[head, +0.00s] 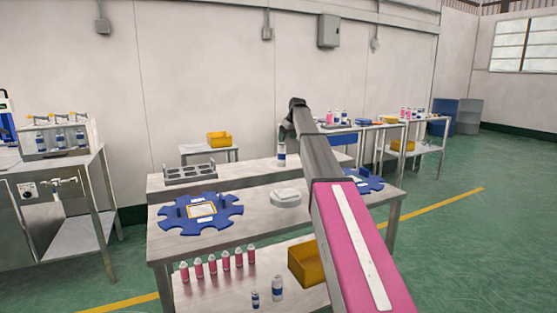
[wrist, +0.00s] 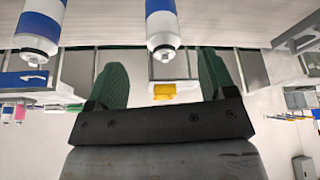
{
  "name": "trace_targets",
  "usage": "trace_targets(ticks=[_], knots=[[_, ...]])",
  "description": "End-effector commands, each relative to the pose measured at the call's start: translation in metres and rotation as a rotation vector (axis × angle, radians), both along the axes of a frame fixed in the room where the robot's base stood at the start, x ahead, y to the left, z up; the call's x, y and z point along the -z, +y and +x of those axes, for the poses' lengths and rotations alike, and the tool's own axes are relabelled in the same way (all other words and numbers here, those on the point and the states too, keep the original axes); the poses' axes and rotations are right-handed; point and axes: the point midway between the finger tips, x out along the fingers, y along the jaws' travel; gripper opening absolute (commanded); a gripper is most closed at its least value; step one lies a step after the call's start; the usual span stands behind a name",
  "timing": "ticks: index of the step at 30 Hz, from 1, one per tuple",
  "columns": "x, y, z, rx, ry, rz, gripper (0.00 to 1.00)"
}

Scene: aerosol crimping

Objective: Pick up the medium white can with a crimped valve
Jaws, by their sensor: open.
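A white can with a blue band (head: 281,154) stands upright on the raised back shelf of the workbench in the head view. My gripper (head: 286,131) is just above and beside it, partly hidden by my arm. The wrist view looks upside down. There my gripper (wrist: 163,66) is open and empty, its two green fingers spread apart. A white can with a blue band (wrist: 163,22) lies ahead of the gap between the fingers, its top end pointing down in the picture. A second similar can (wrist: 38,28) is to its left. Valve crimping is too small to tell.
A grey rack (head: 190,174), a blue fixture (head: 200,212) and a pale round block (head: 289,198) are on the workbench.

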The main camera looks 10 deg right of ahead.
Motion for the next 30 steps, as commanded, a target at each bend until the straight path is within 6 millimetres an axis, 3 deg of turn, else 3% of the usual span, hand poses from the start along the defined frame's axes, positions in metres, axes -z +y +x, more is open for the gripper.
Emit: trace_targets(ticks=[4,14,21,29,30], knots=[[0.021,0.006,0.008,0.0,0.001,0.0,0.77],[0.043,0.014,0.018,0.0,0.002,0.0,0.77],[0.072,0.024,0.03,0.001,0.002,0.0,0.77],[0.076,0.025,0.031,0.0,0.0,0.0,0.77],[0.076,0.025,0.031,0.0,0.0,0.0,0.7]])
